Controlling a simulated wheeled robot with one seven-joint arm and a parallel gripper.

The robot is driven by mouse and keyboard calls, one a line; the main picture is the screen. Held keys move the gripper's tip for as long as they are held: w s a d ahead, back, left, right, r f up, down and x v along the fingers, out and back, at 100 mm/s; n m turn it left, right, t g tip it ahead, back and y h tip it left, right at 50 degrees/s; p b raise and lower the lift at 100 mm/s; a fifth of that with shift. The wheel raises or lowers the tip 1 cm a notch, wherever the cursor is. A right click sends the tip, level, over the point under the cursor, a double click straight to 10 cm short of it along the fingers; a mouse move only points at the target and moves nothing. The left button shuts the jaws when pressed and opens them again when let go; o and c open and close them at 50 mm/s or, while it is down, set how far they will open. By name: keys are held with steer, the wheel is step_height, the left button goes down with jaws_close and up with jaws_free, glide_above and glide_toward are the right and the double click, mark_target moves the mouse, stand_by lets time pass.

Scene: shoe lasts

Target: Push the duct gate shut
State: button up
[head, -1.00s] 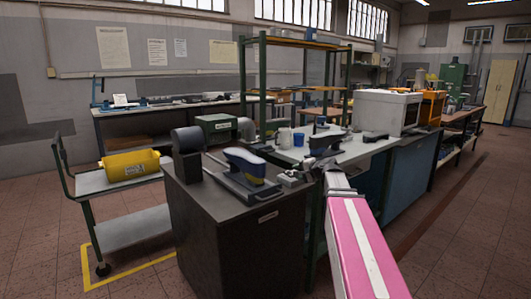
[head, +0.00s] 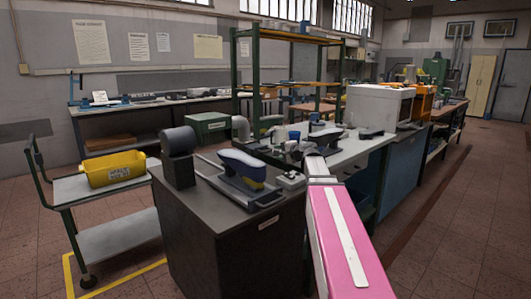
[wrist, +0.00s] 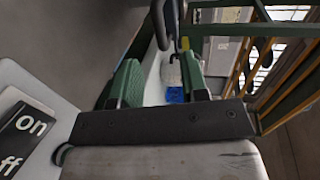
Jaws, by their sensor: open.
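My gripper (head: 287,149) reaches over the work counter at the end of my pink arm in the head view. In the wrist view its two green-padded fingers (wrist: 160,65) are apart, with nothing clearly held between them. A grey duct elbow (head: 240,128) rises behind the dark cabinet, to the left of my gripper. In the wrist view a dark looped piece (wrist: 166,25) shows just beyond the fingertips, with a pale surface behind it. I cannot tell whether this piece belongs to the duct gate. The gate itself is not clearly visible, nor is any contact with it.
A dark cabinet (head: 230,235) carries a blue shoe last on a stand (head: 242,170). A plate marked "on" and "off" (wrist: 25,135) lies close at the left in the wrist view. A trolley with a yellow bin (head: 115,169) stands left. The floor at right is clear.

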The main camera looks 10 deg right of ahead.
mark_target(268, 151)
steer(key=x, duration=0.8)
steer(key=shift+w+a, duration=0.2)
steer(key=shift+w, duration=0.05)
steer(key=shift+w, duration=0.1)
jaws_close()
